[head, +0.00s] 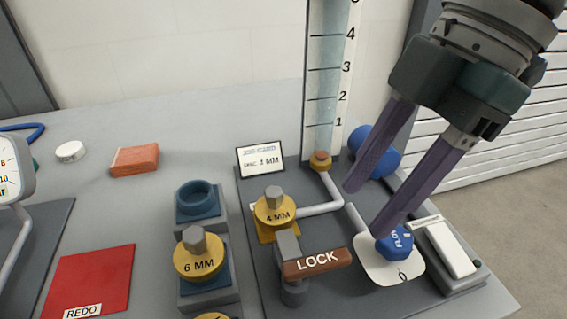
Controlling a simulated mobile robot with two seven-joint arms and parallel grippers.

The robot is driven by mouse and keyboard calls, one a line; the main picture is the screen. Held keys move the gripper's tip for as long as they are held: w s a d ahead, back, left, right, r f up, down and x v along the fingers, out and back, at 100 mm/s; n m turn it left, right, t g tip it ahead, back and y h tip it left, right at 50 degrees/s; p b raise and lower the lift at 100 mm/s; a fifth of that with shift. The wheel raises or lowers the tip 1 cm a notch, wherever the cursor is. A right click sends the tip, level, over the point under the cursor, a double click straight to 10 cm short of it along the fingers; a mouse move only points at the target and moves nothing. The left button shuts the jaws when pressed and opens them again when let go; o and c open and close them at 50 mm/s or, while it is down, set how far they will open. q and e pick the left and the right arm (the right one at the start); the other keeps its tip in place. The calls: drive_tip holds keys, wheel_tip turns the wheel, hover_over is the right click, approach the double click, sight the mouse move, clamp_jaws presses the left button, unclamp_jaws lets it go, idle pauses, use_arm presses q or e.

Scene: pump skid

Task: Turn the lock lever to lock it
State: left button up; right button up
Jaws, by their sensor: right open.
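The lock lever (317,262) is a brown handle marked LOCK, reaching to the right from a grey block and post (288,252) at the front of the skid plate. It stands just in front of the yellow 4 MM disc (274,211). My right gripper (365,211) comes in from the upper right with its two purple fingers apart and nothing between them. Its fingertips are above and to the right of the lever, apart from it. One fingertip is close to the blue knob (394,243) on a white dial; I cannot tell if they touch. My left gripper does not show.
A white rocker-like block (449,247) sits right of the dial. A clear scaled tube (325,80) rises behind, with a job card (260,161) beside it. The yellow 6 MM disc (198,257), a blue ring (196,197) and a red REDO mat (91,281) lie left.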

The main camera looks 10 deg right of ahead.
sight(325, 258)
drive_tip(key=x, duration=0.8)
drive_tip(key=shift+s+a+f+b, duration=0.1)
drive_tip(key=shift+a+f+b, duration=0.1)
drive_tip(key=shift+b, duration=0.2)
drive_tip(key=shift+d, duration=0.1)
clamp_jaws()
